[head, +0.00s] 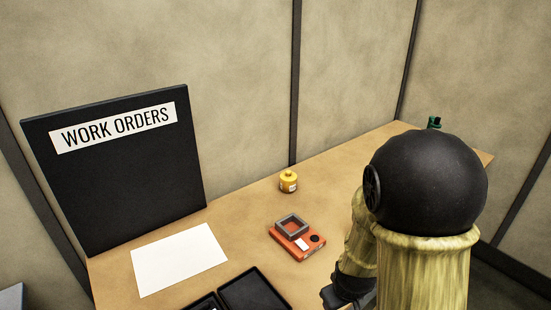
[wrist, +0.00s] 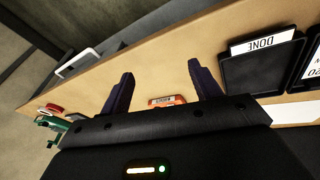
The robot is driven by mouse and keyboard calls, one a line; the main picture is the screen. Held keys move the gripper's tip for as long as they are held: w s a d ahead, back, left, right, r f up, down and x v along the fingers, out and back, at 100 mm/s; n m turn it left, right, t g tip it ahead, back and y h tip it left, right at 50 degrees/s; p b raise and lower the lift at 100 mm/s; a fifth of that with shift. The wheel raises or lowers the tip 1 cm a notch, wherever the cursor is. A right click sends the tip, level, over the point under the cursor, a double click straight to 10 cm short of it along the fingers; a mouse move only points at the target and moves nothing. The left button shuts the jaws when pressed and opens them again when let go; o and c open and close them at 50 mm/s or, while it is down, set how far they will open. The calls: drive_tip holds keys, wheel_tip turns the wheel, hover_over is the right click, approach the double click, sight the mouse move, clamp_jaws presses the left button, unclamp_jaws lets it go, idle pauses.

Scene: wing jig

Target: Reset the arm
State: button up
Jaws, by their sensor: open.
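My gripper (wrist: 163,88) is open in the wrist view, its two dark fingers apart with nothing held between them. An orange device (wrist: 167,100) shows beyond the gap between the fingers, apart from them. In the head view my gripper is mostly hidden at the bottom edge behind my own arm; only a dark part of it shows. The orange device (head: 297,238) lies on the wooden table (head: 250,225) to the left of my arm, with a grey square frame on its top.
A yellow container (head: 288,181) stands behind the device. A white sheet (head: 180,260) and black trays (head: 257,291) lie at the left and front. A black WORK ORDERS board (head: 120,195) stands at the back left. A green item (head: 434,123) is at the far right.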

drive_tip(key=s+r+m+g+b, duration=0.1)
drive_tip(key=s+r+m, duration=0.3)
drive_tip(key=s+r, duration=0.1)
drive_tip(key=shift+s+a+r+y, duration=0.3)
drive_tip(key=shift+a+r+y, duration=0.15)
drive_tip(key=shift+r, duration=0.15)
idle(0.6)
